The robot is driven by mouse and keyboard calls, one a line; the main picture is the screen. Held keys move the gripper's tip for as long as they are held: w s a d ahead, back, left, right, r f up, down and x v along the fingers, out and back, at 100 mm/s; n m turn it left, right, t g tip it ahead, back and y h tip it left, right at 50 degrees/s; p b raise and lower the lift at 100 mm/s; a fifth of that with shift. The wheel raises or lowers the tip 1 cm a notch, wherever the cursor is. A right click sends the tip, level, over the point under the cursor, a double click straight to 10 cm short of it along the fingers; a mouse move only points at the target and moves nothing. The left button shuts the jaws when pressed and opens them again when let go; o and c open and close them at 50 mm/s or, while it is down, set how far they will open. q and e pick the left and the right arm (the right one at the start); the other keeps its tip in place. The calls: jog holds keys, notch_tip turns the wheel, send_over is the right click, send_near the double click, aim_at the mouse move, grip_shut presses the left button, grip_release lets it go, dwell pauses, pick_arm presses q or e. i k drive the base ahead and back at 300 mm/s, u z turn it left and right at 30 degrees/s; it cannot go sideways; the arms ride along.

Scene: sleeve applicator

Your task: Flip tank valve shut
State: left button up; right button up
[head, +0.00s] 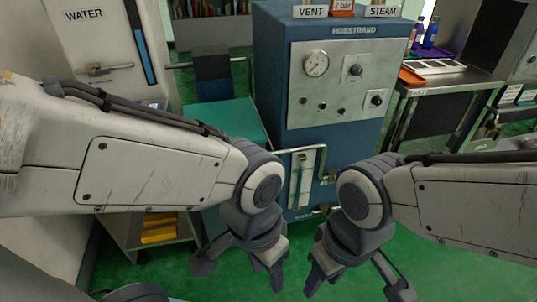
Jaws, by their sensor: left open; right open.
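The white tank marked WATER (66,40) stands at the upper left. A pale lever valve (105,69) is on its front, with the handle lying about level. A blue level strip (140,42) runs down the tank's right side. My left gripper (239,272) is open and empty, low in the middle of the head view, well below and to the right of the valve. My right gripper (358,284) is open and empty, to the right of the left one. My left arm crosses in front of the tank's lower part and hides some of it.
A blue machine (270,70) with a grey dial panel (330,105) stands ahead, behind both grippers. A cart with yellow items (160,228) is at the lower left. A metal bench (450,85) is at the right. Green floor shows between them.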

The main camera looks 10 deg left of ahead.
aim_at(92, 73)
jog(key=u, duration=1.1)
jog(key=k, duration=0.15)
jog(key=z, duration=0.1)
jog(key=i, duration=1.2)
jog(key=u, duration=0.4)
